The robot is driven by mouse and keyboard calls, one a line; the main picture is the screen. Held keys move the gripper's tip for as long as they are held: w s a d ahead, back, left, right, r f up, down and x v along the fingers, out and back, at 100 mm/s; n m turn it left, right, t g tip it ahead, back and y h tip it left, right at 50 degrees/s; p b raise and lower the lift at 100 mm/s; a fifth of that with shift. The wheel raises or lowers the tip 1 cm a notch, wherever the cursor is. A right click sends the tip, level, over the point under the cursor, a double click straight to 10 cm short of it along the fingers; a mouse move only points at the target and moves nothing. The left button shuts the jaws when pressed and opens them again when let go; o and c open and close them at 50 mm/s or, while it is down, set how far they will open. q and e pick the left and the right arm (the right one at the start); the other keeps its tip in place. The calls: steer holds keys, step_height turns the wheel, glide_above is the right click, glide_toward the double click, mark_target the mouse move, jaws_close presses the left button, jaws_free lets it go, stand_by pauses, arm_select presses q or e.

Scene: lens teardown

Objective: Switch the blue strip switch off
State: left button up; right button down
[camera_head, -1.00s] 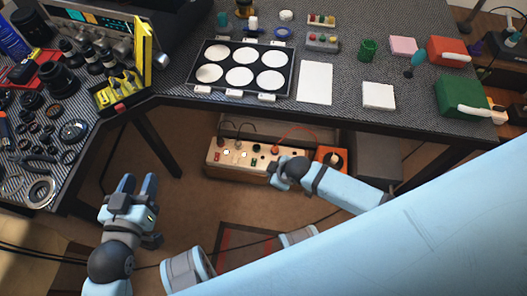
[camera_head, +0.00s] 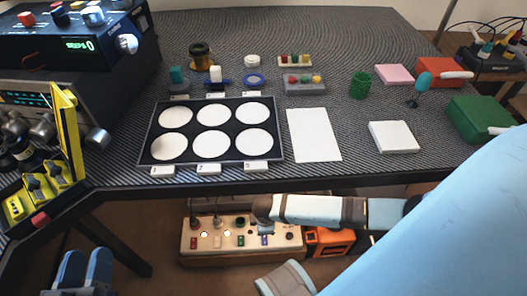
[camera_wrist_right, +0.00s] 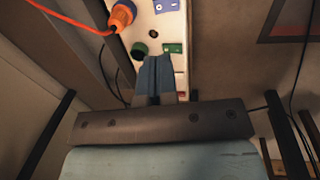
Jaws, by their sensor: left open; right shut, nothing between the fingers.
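The cream power strip (camera_head: 212,251) lies on the floor under the table, with a row of coloured switches. The blue switch (camera_head: 265,240) is toward its right end, right of the green switch (camera_head: 240,240). My right gripper (camera_head: 262,208) is over the strip in the head view, near the blue switch. In the right wrist view its shut, empty fingers (camera_wrist_right: 155,66) reach over the strip beside the green switch (camera_wrist_right: 172,48); the blue switch (camera_wrist_right: 167,6) shows at the top edge. Contact cannot be told. My left gripper (camera_head: 86,266) is open and empty at the lower left.
An orange plug (camera_wrist_right: 122,14) with its cable and a dark green plug (camera_wrist_right: 140,48) sit in the strip. An orange box (camera_head: 330,241) stands at its right end. The table's front edge (camera_head: 240,184) overhangs behind the strip.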

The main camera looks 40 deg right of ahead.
steer(key=b, duration=0.4)
glide_toward(264, 238)
steer(key=f+b, duration=0.1)
steer(key=f, duration=0.1)
steer(key=f+b, duration=0.1)
steer(key=f, duration=0.1)
steer(key=w+f+b, duration=0.1)
steer(key=f+b, duration=0.1)
steer(key=shift+w+d+f, duration=0.1)
steer(key=shift+d+f, duration=0.25)
steer(key=shift+d, duration=0.05)
arm_select(q)
steer(key=shift+w+a+f+m+h, duration=0.1)
steer(key=shift+w+a+f+m, duration=0.1)
steer(key=shift+w+f+m, duration=0.4)
steer(key=shift+w+a+f+m+h, duration=0.1)
steer(key=shift+w+a+f+m, duration=0.2)
steer(key=shift+f+m, duration=0.5)
steer(key=shift+w+a+f+m+h, duration=0.1)
steer(key=shift+w+a+f+m, duration=0.05)
steer(key=shift+w+f+m, duration=0.55)
arm_select(e)
steer(key=shift+f, duration=0.35)
arm_select(q)
steer(key=shift+s, duration=0.25)
